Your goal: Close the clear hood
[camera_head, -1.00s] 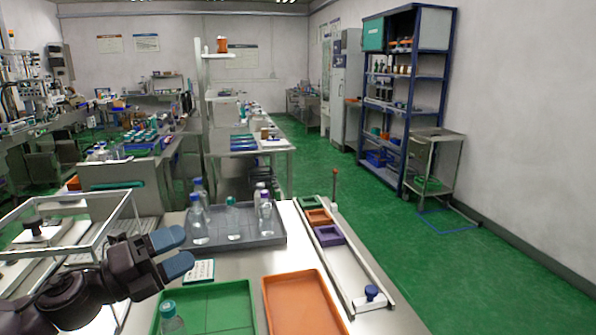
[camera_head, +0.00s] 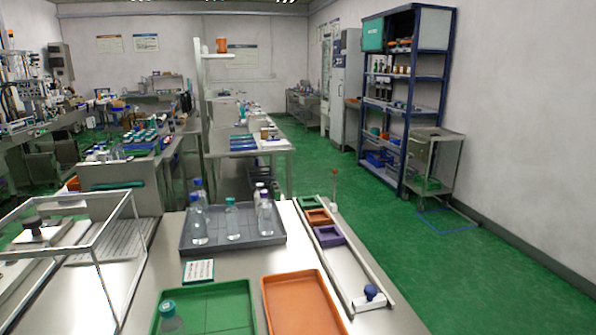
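The clear hood (camera_head: 97,258) is a see-through box with pale metal edges at the left of the bench. Its near part runs out of the picture at the lower left. Through it I see a light device with a dark knob (camera_head: 45,227) and a ribbed grey plate (camera_head: 112,241). I cannot tell from this view how far the hood is open. Neither my left nor my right gripper shows in the picture.
A grey tray (camera_head: 268,239) holds several bottles. In front lie a green tray (camera_head: 238,290) with a bottle (camera_head: 171,318), an orange tray (camera_head: 300,306) and a small label card (camera_head: 199,271). A rail with coloured bins (camera_head: 329,236) runs along the right edge.

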